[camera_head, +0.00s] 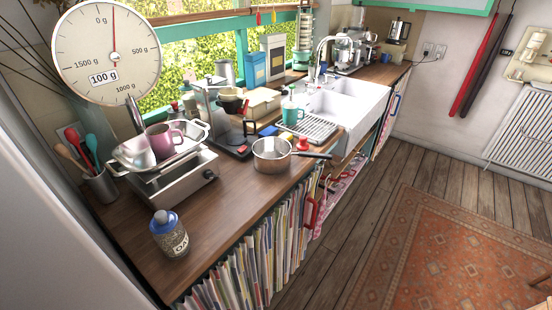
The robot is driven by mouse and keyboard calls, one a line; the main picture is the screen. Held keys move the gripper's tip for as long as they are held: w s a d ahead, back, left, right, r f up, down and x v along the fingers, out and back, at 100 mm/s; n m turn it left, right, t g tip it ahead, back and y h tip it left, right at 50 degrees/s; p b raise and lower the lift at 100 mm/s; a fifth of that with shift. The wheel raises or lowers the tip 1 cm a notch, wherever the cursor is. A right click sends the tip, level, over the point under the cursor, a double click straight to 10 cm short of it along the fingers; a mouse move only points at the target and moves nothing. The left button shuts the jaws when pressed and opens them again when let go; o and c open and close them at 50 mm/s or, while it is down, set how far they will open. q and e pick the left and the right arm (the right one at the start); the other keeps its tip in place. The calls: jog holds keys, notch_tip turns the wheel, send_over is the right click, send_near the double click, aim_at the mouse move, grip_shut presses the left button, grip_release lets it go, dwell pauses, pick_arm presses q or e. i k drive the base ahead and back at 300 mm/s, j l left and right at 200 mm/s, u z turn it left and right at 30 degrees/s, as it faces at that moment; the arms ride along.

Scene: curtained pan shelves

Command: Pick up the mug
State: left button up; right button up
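A pink mug (162,140) stands upright in a shallow metal tray (128,158) at the left of the wooden counter. A teal mug (291,114) stands farther back, by the drying rack near the sink. I cannot tell which of the two the task means. Neither of my grippers is in view.
A jar with a blue lid (168,234) stands at the counter's front left. A utensil pot (101,186) is left of the tray. A saucepan (271,156) sits near the front edge with its handle pointing right. Bare counter (225,196) lies between the jar and saucepan.

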aim_at(160, 137)
jog(key=u, duration=0.35)
jog(key=i+l+u, duration=0.15)
jog(key=l+u, duration=0.25)
jog(key=i+l+u, duration=0.1)
jog(key=l+u, duration=0.7)
jog(key=i+j, duration=0.05)
jog(key=j, duration=0.05)
